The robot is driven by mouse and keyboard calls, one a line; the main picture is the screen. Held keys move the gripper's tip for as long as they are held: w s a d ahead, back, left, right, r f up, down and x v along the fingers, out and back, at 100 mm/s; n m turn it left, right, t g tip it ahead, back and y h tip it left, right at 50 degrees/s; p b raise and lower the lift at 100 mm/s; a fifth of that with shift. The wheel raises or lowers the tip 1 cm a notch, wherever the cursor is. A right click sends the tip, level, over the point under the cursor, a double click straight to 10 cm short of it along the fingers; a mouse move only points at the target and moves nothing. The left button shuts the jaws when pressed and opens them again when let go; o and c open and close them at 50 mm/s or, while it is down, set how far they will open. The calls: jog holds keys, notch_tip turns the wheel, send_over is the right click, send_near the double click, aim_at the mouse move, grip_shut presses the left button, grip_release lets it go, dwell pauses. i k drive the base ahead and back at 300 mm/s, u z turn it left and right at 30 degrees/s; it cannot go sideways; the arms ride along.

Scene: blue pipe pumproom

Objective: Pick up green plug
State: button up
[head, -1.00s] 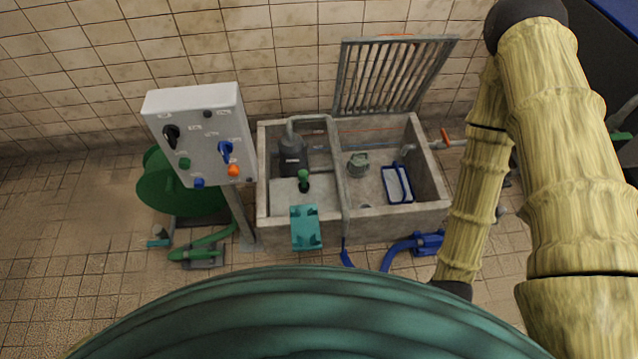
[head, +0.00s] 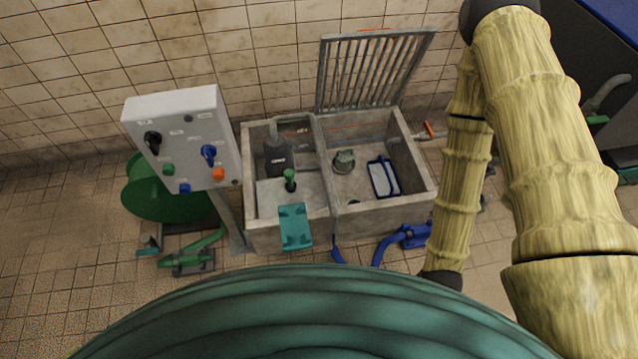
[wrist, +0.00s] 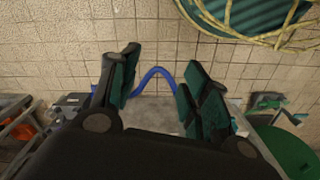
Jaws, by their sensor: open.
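In the head view a small plug with a green top and dark lower part (head: 290,177) stands upright on a pale ledge in the left compartment of the concrete basin (head: 375,217). My gripper (wrist: 160,90) shows in the wrist view with its two dark green fingers spread apart and nothing between them. Beyond the fingers are floor tiles and part of a blue hose (wrist: 155,74). I cannot make out the plug in the wrist view; my gripper's body covers much of it. In the head view my arm hangs at the right, and the gripper's fingers do not show.
A control box (head: 184,140) on a post stands left of the basin, before a green reel (head: 160,195). A teal bracket (head: 295,227) hangs on the basin's front edge. A raised grate (head: 372,75) stands behind. The right compartment holds a blue-and-white tray (head: 384,177).

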aim_at(290, 186)
jog(key=z, duration=1.3)
jog(key=i, duration=1.05)
jog(key=u, duration=2.9)
